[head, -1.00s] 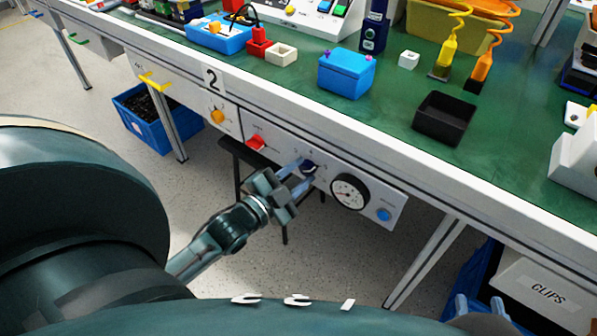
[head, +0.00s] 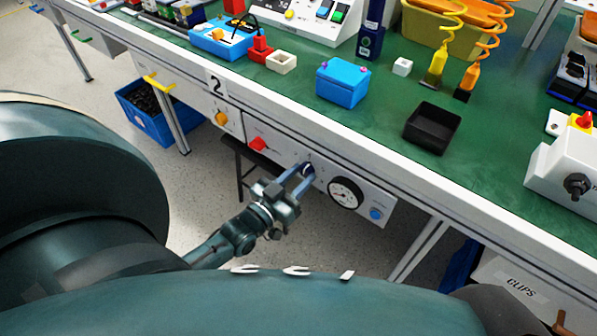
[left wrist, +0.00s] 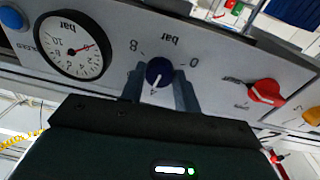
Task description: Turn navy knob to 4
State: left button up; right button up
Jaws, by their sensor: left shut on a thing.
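The navy knob (head: 307,170) is on the grey panel under the table's front edge. In the left wrist view, the knob (left wrist: 159,71) shows a white pointer line aimed down and slightly left. That view is upside down: "0" is to the knob's right, "8" to its upper left and "bar" above. A numeral 4 cannot be made out. My left gripper (head: 301,172) is shut on the knob, a finger on either side; its fingers (left wrist: 159,88) also show in the left wrist view. My right gripper is not in view.
A round gauge (head: 345,193) marked "bar" and a blue button (head: 376,214) are right of the knob. A red knob (head: 258,144) and an orange knob (head: 222,118) are left of it. The green-topped table (head: 390,150) overhangs the panel. A dark stool (head: 240,150) stands below.

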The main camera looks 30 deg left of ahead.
pick_arm(q)
jog(key=shift+n, duration=0.9)
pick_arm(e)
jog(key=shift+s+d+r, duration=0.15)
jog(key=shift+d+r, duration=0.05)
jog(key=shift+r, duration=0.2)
pick_arm(q)
jog(key=shift+p, duration=0.3)
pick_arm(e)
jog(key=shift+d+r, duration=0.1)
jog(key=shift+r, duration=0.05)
pick_arm(q)
jog(key=o, duration=1)
jog(key=shift+c, duration=0.2)
jog(key=s+a+p, duration=0.1)
jog(key=s, duration=1.2)
jog(key=shift+a+f, duration=0.25)
jog(key=shift+f, duration=0.2)
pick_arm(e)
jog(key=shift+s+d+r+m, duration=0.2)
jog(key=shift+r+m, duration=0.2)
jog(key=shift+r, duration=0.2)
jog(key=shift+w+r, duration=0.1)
